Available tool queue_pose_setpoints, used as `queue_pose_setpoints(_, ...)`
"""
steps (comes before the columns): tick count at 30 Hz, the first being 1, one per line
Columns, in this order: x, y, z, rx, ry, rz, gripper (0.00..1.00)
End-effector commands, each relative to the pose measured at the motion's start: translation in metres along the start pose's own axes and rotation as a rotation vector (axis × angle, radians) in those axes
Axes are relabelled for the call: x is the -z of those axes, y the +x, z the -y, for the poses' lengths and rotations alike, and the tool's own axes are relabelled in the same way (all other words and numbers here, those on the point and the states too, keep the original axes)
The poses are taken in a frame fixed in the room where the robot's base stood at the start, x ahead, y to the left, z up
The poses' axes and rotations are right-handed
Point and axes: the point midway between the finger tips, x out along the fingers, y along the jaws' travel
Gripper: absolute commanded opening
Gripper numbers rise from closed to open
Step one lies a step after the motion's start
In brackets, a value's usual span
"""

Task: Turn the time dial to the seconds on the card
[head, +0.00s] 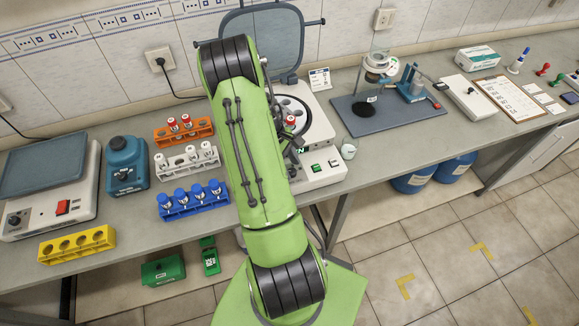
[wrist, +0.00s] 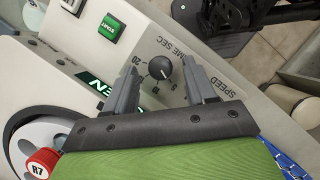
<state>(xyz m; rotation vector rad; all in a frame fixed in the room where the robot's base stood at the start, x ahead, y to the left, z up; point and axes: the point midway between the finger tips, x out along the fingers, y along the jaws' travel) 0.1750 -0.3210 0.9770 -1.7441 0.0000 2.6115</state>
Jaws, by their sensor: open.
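The time dial (wrist: 161,68) is a small dark round knob with a pointer, on the pale front panel of the centrifuge (head: 322,172). "TIME SEC" is printed beside it, and a "20" shows near its left side. My gripper (wrist: 159,63) is open and empty, with one dark jaw on each side of the dial in the wrist view. I cannot tell how far the fingertips are from the panel. In the head view my green arm hides the dial and most of the gripper. A small white card (head: 319,78) stands behind the centrifuge; its writing is too small to read.
A green START button (wrist: 109,29) is close to the dial. The open centrifuge bowl holds a red-capped tube marked R7 (wrist: 42,162). Tube racks, including a blue one (head: 194,203), stand left of my arm.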

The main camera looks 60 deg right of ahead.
Motion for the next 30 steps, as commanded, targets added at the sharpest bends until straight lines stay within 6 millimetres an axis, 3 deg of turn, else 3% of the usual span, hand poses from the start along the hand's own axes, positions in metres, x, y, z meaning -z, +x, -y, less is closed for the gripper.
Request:
queue_pose_setpoints(3, 0.0000, 0.0098, 0.0005, 0.001, -0.001, 0.000, 0.55)
queue_pose_setpoints(11, 0.0002, 0.0109, 0.0002, -0.001, 0.000, -0.001, 0.54)
queue_pose_setpoints(21, 0.0002, 0.0105, 0.0001, -0.001, 0.000, -0.001, 0.02)
queue_pose_setpoints(30, 0.0002, 0.0106, -0.0006, 0.011, 0.031, -0.001, 0.00)
